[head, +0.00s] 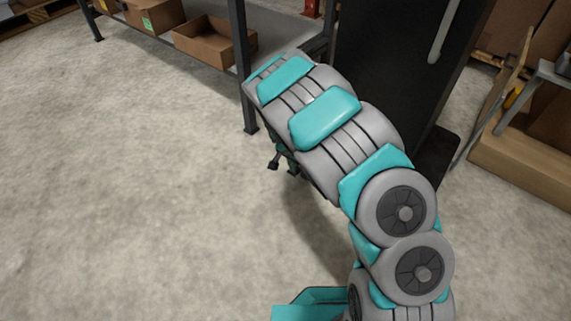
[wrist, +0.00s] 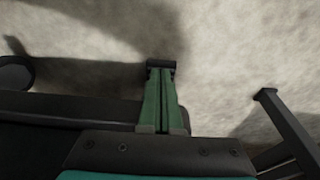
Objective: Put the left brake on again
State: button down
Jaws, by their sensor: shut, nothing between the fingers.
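My gripper (wrist: 161,70) shows in the wrist view as two green fingers pressed together, with dark tips over bare concrete floor. In the head view only a small part of my gripper (head: 286,161) shows beneath my grey and teal arm, near a dark shelf leg. The fingers hold nothing. I cannot make out the left brake for certain in either view. A dark rounded part (wrist: 15,73) at the left edge of the wrist view and a dark bar (wrist: 282,125) at the right are not clear enough to name.
A dark upright panel (head: 378,75) with a pale handle (head: 445,30) stands behind my arm. A shelf frame (head: 240,60) with an open cardboard box (head: 213,43) stands at the upper left. Wooden crates (head: 520,160) lie at the right. The floor at left is clear.

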jog(key=shift+s+a+f, duration=0.1)
jog(key=shift+s+f, duration=0.2)
jog(key=shift+f, duration=0.2)
jog(key=shift+s+a+f, duration=0.15)
jog(key=shift+a+f, duration=0.05)
jog(key=shift+f, duration=0.55)
jog(key=shift+r, duration=0.15)
jog(key=shift+r, duration=0.75)
